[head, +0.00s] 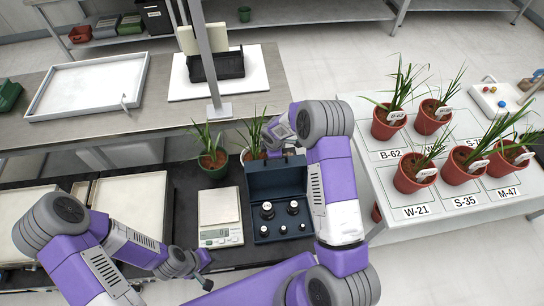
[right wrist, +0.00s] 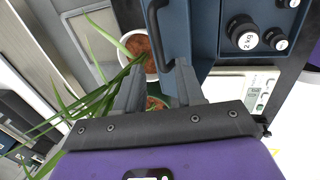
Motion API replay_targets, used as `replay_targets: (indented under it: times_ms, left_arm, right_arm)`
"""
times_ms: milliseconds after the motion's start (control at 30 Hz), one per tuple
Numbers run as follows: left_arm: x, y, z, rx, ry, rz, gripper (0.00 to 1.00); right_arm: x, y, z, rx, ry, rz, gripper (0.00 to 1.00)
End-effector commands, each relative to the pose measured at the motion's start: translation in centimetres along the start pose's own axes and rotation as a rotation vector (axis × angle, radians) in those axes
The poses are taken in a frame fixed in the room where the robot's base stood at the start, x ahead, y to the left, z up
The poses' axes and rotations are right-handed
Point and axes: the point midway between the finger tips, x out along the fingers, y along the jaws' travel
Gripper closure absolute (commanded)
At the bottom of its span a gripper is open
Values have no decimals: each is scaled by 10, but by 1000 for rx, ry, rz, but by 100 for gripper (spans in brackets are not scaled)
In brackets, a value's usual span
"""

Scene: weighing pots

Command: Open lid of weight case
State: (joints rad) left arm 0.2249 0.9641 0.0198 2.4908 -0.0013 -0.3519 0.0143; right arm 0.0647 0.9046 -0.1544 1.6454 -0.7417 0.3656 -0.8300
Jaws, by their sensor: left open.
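The dark blue weight case (head: 283,238) stands on the black bench in the head view. Its lid (head: 275,180) is raised, and several black weights (head: 267,211) show inside. The right wrist view shows the lid (right wrist: 203,30), its dark handle (right wrist: 160,35) and a weight marked 2 kg (right wrist: 243,33). My right gripper (right wrist: 160,68) is open, its fingers apart by the near end of the handle. In the head view it is behind the lid, partly hidden by my arm. My left gripper (head: 204,262) is open and empty, in front of the scale and left of the case.
A white scale (head: 220,208) stands just left of the case. Two potted plants (head: 213,160) (head: 254,150) stand behind the scale and case, close to my right gripper. A white table (head: 385,205) with several labelled potted plants is to the right.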

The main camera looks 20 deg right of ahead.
Motion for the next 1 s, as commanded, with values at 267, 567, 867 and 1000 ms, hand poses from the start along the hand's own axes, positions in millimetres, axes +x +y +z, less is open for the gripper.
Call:
replay_targets:
  times_ms: [267,567,867,1000]
  left_arm:
    - [4,-1,0,0,0,0,57]
    - [4,-1,0,0,0,0,57]
    - [4,-1,0,0,0,0,57]
    - [4,-1,0,0,0,0,57]
  right_arm:
    - [35,0,0,2,1,0,62]
    - [38,0,0,3,2,0,62]
    - [38,-1,0,4,2,0,100]
    - [38,-1,0,4,2,0,100]
